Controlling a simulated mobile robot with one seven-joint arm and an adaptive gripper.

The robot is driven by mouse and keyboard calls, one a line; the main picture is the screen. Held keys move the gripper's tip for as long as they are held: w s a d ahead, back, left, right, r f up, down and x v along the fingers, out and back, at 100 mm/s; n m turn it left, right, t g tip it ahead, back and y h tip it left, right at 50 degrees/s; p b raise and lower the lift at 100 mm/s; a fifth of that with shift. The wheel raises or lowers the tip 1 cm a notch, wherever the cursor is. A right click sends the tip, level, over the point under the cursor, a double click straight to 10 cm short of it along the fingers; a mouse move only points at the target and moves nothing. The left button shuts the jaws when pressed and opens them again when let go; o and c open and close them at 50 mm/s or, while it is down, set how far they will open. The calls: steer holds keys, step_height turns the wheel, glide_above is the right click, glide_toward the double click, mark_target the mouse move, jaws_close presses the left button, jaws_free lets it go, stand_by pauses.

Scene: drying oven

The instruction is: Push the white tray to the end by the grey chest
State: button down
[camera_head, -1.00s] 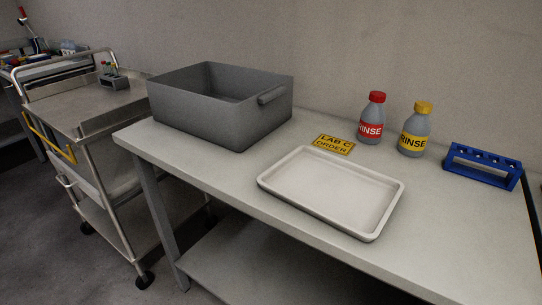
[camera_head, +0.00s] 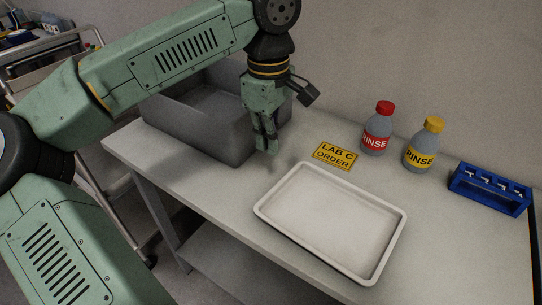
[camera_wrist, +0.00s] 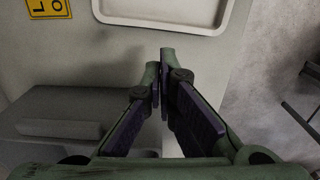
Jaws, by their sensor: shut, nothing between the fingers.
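The white tray (camera_head: 330,222) lies flat and empty on the table, right of the grey chest and near the front edge. It also shows at the top of the wrist view (camera_wrist: 165,24). The grey chest (camera_head: 184,128) stands at the table's left end, partly hidden behind my arm. My gripper (camera_head: 270,150) points down between the chest and the tray, above the table and apart from the tray. Its fingers are shut and empty; they also show in the wrist view (camera_wrist: 164,62).
A yellow order sign (camera_head: 335,156) lies behind the tray. A red-capped bottle (camera_head: 377,130) and a yellow-capped bottle (camera_head: 423,146) stand at the back. A blue rack (camera_head: 490,190) is at the right. A metal cart (camera_head: 60,62) stands left of the table (camera_head: 450,260).

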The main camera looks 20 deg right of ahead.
mark_target(269, 184)
step_height(269, 184, down, 10)
steer(key=shift+r+p, duration=0.2)
steer(key=shift+p, duration=0.75)
